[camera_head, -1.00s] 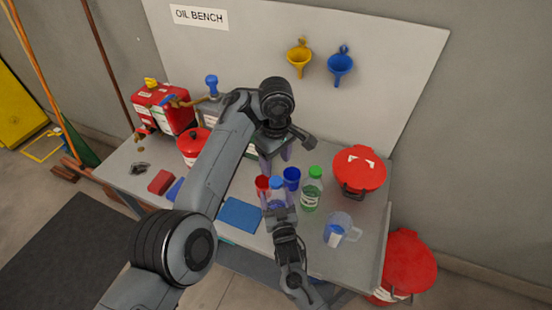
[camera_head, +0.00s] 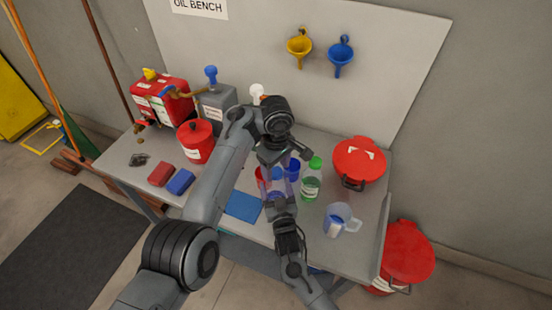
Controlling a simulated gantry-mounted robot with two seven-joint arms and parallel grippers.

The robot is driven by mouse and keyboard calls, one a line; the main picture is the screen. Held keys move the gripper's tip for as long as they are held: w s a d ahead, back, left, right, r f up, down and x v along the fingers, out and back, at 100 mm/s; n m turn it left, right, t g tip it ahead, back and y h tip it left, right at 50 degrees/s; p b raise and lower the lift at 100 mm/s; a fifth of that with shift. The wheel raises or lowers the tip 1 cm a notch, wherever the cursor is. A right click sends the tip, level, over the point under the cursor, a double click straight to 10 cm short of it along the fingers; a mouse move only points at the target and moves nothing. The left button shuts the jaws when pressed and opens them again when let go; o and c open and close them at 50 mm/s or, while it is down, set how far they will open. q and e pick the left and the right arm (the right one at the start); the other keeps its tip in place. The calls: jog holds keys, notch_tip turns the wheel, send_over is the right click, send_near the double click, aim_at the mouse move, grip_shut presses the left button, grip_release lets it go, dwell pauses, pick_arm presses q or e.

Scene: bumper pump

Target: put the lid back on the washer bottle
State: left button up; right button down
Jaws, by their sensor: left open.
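A clear bottle with blue in it (camera_head: 275,196), which looks like the washer bottle, stands near the front of the bench between my grippers. A blue lid-like shape (camera_head: 277,173) shows at its top, partly behind the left fingers; I cannot tell whether it sits on the neck. My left gripper (camera_head: 278,178) points down over the bottle top with its pale fingers apart. My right gripper (camera_head: 281,210) comes from the front, at the lower part of the bottle. Its fingers are too small and hidden to judge.
A green-capped bottle (camera_head: 312,180), a blue cup (camera_head: 292,170) and a partly hidden red cup (camera_head: 260,177) stand close by. A clear jug (camera_head: 340,220) is at right, with a red-lidded bucket (camera_head: 359,160) behind. A blue mat (camera_head: 243,206) lies left of the bottle.

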pick_arm(q)
jog(key=shift+f, duration=0.45)
jog(key=shift+c, duration=0.5)
